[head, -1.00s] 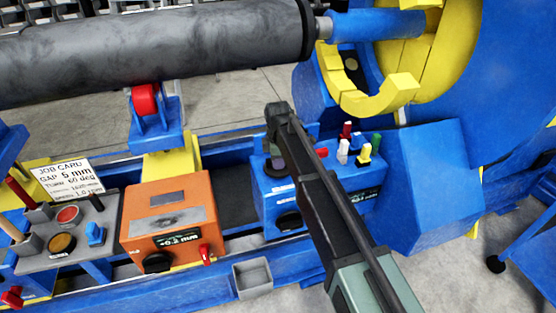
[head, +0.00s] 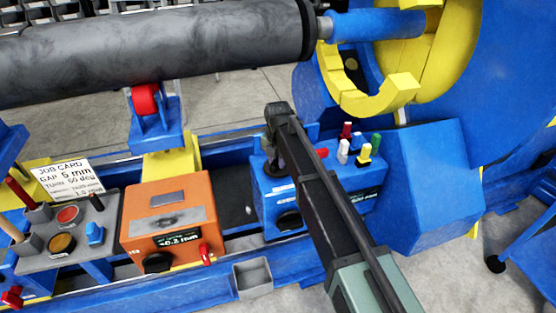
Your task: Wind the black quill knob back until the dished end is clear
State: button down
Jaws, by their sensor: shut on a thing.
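My gripper (head: 276,163) reaches down from my arm onto the top left of a blue control box (head: 335,187). It is shut on a small dark knob there, taken as the black quill knob; fingers and wrist hide most of it. Another black knob (head: 289,221) sits on that box's front face. At the top, a blue cylinder (head: 375,25), which looks like the quill, runs left from the yellow fixture. Its left end meets or nearly meets a grey stub (head: 324,28) on the dark pipe's end (head: 308,28). I cannot make out the dished end or any gap.
An orange box (head: 167,221) has a display, a black knob (head: 157,262) and a red lever. A grey panel (head: 65,235) and job card (head: 67,179) are at left. The pipe spans the upper left.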

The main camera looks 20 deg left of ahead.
jog(key=n, duration=0.7)
dwell(0.5)
jog(key=c, duration=1)
grip_release()
jog(key=shift+o, duration=0.2)
notch_tip(320, 180, up, 11)
jog(key=p, duration=1.1)
jog(key=shift+f, duration=0.1)
